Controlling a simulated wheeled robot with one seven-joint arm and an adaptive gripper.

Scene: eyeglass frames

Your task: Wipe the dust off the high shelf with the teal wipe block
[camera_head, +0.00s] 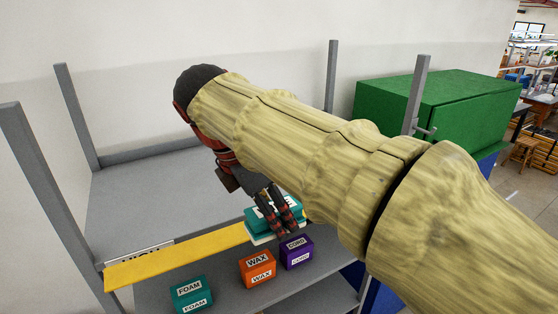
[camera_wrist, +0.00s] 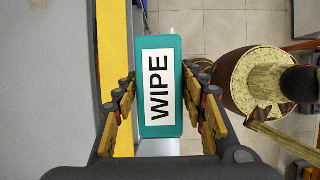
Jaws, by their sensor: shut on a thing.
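My gripper (camera_head: 276,222) is shut on the teal wipe block (camera_head: 256,226), a flat block with a white underside. In the wrist view the wipe block (camera_wrist: 173,45) sits between the fingers (camera_wrist: 160,92), its WIPE label facing the camera. The high shelf (camera_head: 140,205) is a grey board with a yellow front edge (camera_head: 180,260) and a partly covered HIGH sign. In the wrist view the block is just to the right of the yellow edge (camera_wrist: 116,40), with floor below it. My arm hides the shelf's right part. I cannot make out any dust on the visible board.
A teal FOAM box (camera_head: 191,293), an orange WAX box (camera_head: 257,268) and a purple CORD box (camera_head: 296,252) stand on a lower grey shelf. Grey posts (camera_head: 76,115) rise at the shelf corners. A large green box (camera_head: 440,105) stands behind on the right.

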